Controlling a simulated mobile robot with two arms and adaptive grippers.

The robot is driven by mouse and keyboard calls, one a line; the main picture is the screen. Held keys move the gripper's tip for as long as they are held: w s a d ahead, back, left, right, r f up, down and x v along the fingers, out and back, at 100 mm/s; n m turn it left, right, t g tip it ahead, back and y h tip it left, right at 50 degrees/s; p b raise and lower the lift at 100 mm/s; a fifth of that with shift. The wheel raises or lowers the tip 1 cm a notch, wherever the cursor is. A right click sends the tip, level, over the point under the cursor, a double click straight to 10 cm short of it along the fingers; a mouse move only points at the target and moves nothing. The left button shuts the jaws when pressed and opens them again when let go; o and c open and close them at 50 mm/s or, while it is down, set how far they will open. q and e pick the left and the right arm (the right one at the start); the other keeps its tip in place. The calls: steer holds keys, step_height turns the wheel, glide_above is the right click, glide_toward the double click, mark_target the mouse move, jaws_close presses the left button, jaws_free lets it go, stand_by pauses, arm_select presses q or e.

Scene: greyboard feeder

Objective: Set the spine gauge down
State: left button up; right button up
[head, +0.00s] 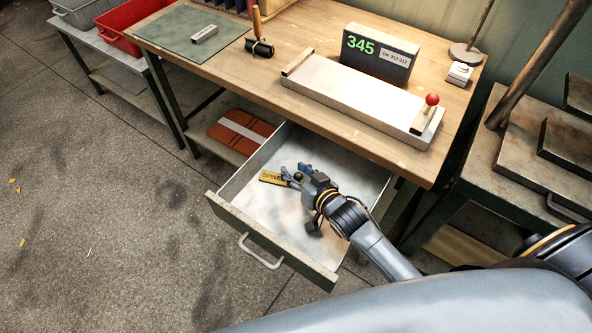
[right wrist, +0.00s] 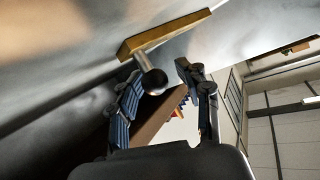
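The spine gauge (head: 272,178) is a yellow bar with dark lettering. It lies in the open metal drawer (head: 262,236), against the drawer floor as far as I can see. In the right wrist view its yellow bar (right wrist: 165,32) and round grey handle (right wrist: 153,80) show. My right gripper (head: 296,174) is low in the drawer beside the gauge. In the right wrist view its fingers (right wrist: 160,78) stand apart on either side of the handle, with a gap at the right finger. My left gripper is not in view.
The workbench (head: 240,85) above the drawer holds a display reading 345 (head: 380,53), a long pale plate (head: 350,92) with a red knob, and a green mat (head: 180,38). Reddish-brown boards (head: 238,134) lie on the lower shelf. The drawer floor around the gauge is clear.

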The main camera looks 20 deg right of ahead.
steer(key=shift+r, duration=0.35)
steer(key=v, duration=0.7)
steer(key=shift+s+d+r+p, duration=0.1)
steer(key=shift+s+r+p, duration=0.15)
steer(key=shift+r+p, duration=0.15)
